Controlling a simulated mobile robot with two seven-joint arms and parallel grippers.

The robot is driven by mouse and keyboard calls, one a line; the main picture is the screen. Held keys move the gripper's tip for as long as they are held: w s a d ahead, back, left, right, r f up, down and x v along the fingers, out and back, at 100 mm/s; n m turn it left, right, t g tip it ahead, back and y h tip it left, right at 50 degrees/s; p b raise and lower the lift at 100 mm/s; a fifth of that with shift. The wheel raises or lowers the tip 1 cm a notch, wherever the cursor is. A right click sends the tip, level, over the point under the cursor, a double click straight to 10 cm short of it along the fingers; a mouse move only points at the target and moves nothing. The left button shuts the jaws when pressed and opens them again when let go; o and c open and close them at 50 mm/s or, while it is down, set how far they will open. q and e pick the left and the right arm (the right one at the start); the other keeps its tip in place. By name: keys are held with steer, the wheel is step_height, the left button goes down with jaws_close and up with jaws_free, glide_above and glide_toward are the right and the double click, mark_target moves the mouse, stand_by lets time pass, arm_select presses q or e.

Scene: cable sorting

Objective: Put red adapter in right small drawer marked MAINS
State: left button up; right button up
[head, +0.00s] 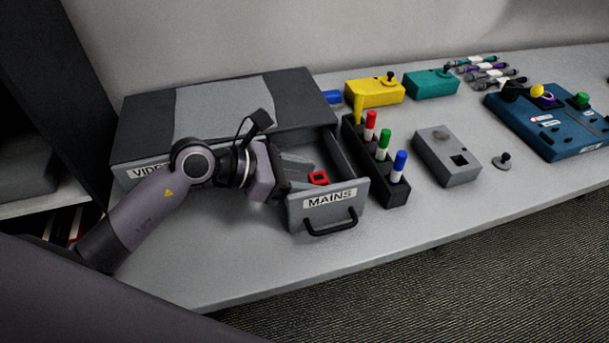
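The right small drawer marked MAINS (329,212) is pulled out of the dark cabinet, with its black handle facing front. The red adapter (318,178) shows inside the open drawer, just behind its front panel, and its centre looks dark. My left gripper (302,171) reaches in from the left over the drawer's left side, with its fingers pointing right towards the red adapter. Grey shapes lie close around the fingertips, so I cannot tell whether they are open or shut, or whether they touch the adapter. My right gripper is not in view.
The cabinet (290,88) also bears a VIDEO label, partly hidden by my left arm. A black rack (396,194) with red, green and blue markers stands close right of the drawer. Further right are a grey box (446,154), yellow (374,94) and teal (431,83) boxes, and a blue panel (545,125).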

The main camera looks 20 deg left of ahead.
arm_select(q)
steer(key=shift+r, duration=0.15)
steer(key=b+v, duration=0.1)
steer(key=v, duration=1.1)
steer(key=shift+b, duration=0.3)
